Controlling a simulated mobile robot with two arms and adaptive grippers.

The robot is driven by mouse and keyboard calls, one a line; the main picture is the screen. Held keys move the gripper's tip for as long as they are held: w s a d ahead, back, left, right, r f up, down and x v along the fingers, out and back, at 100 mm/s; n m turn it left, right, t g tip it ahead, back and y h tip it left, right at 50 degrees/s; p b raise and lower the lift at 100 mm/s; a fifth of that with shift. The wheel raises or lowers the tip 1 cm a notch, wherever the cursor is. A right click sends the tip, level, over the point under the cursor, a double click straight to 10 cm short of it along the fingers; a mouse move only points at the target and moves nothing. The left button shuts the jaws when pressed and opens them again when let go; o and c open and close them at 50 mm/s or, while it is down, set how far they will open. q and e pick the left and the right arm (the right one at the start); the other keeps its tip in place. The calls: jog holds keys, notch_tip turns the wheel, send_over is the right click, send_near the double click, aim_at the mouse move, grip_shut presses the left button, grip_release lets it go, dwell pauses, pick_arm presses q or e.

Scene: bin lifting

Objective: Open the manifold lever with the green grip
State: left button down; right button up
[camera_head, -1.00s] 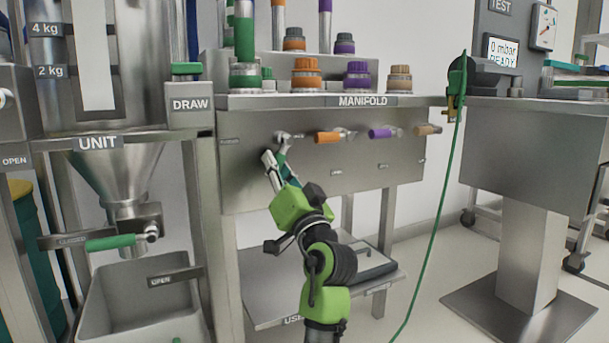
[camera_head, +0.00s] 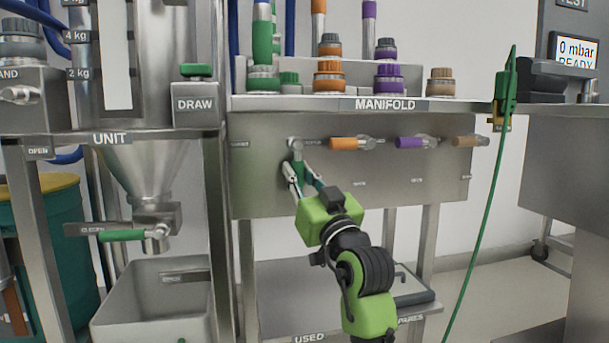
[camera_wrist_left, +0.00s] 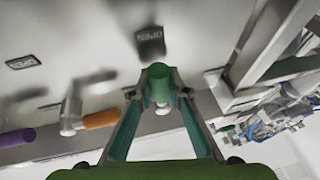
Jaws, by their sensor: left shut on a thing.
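The green grip (camera_head: 301,170) of the manifold's leftmost lever points downward from its pivot (camera_head: 295,144) on the steel panel. My left gripper (camera_head: 301,172) is shut on it, one finger on each side. In the left wrist view the round end of the green grip (camera_wrist_left: 159,84) sits between the two fingertips (camera_wrist_left: 159,94). A dark plate reading OPEN (camera_wrist_left: 150,41) is close beyond it. The fingers partly hide the grip in the head view. My right gripper is not in view.
Orange (camera_head: 345,143), purple (camera_head: 410,143) and tan (camera_head: 466,141) levers lie horizontal to the right on the same panel. A hopper valve with another green handle (camera_head: 122,235) is at left, above a grey bin (camera_head: 150,315). A green cable (camera_head: 487,200) hangs at right.

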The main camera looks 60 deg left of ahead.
pick_arm(q)
jog(key=shift+w, duration=0.1)
jog(key=c, duration=1.9)
grip_release()
jog(key=v, duration=0.7)
jog(key=shift+d, duration=0.25)
jog(key=shift+f, duration=0.15)
